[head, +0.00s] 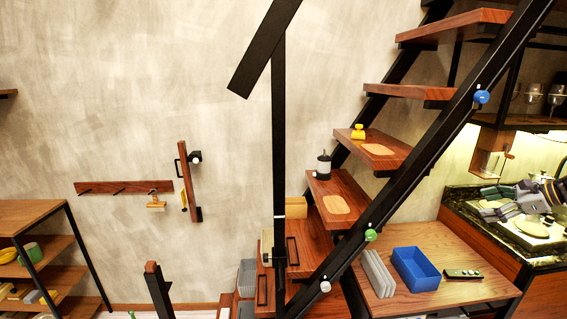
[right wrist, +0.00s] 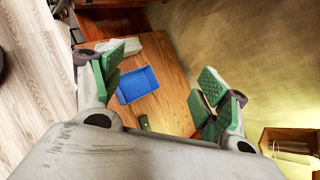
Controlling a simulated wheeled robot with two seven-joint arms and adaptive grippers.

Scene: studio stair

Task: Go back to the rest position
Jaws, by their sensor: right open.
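My right gripper (head: 521,200) shows at the right edge of the head view, in front of the dark counter. In the right wrist view its grey fingers with green pads stand wide apart (right wrist: 160,84), with nothing between them. Beyond the open fingers lies a wooden table top (right wrist: 170,88) with a blue tray (right wrist: 138,84) on it. The same blue tray (head: 415,269) also shows in the head view, left of and below the gripper. My left gripper is not in view.
A grey ribbed rack (head: 378,273) and a small dark item with a green part (head: 463,275) flank the tray on the table (head: 440,244). An open staircase with a black rail (head: 415,170) rises beside it. The counter (head: 515,228) stands right; shelves (head: 30,216) stand left.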

